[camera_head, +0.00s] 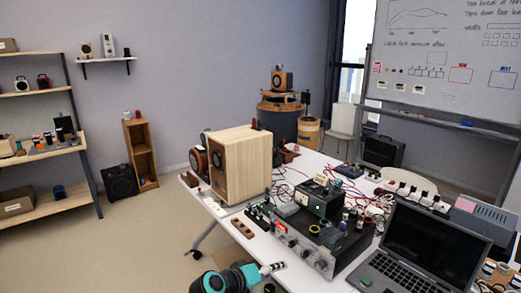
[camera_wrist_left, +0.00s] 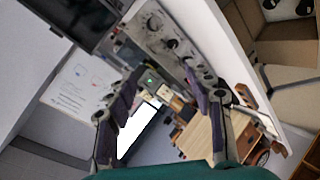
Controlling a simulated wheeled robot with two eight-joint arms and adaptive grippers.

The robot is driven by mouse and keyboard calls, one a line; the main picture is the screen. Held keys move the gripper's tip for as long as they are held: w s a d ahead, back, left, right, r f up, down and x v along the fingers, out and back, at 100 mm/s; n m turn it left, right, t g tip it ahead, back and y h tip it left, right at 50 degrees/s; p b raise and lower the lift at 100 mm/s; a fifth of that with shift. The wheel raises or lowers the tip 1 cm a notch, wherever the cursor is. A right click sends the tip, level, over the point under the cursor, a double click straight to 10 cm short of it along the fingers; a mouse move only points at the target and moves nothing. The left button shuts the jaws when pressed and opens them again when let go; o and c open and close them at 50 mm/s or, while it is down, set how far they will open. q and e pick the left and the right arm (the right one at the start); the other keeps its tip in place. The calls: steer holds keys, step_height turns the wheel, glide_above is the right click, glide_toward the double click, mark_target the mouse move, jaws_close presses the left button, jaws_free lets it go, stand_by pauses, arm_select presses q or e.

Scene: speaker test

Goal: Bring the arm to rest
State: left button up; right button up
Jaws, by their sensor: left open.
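My left arm, teal and black, comes in at the bottom of the head view, with the left gripper (camera_head: 272,267) low beside the table's near edge. In the left wrist view the two dark fingers of the left gripper (camera_wrist_left: 164,82) stand wide apart, with nothing between them. The wrist view is tilted; the equipment on the table shows beyond the fingers. My right gripper is not in view.
The white table (camera_head: 222,207) bears a wooden speaker (camera_head: 247,165), a dark amplifier (camera_head: 300,250), a laptop (camera_head: 425,250) and loose cables. Shelves (camera_head: 45,150) stand at the left, a whiteboard (camera_head: 450,55) at the right. The floor (camera_head: 130,245) left of the table is clear.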

arm_select(q)
steer(key=s+a+f+m+g+y, duration=0.1)
steer(key=s+a+y, duration=0.8)
steer(key=s+a, duration=1.2)
steer(key=s+m, duration=0.1)
steer(key=s, duration=0.2)
steer(key=shift+s+a+f+g, duration=0.15)
steer(key=shift+s+g, duration=0.1)
steer(key=shift+g, duration=0.15)
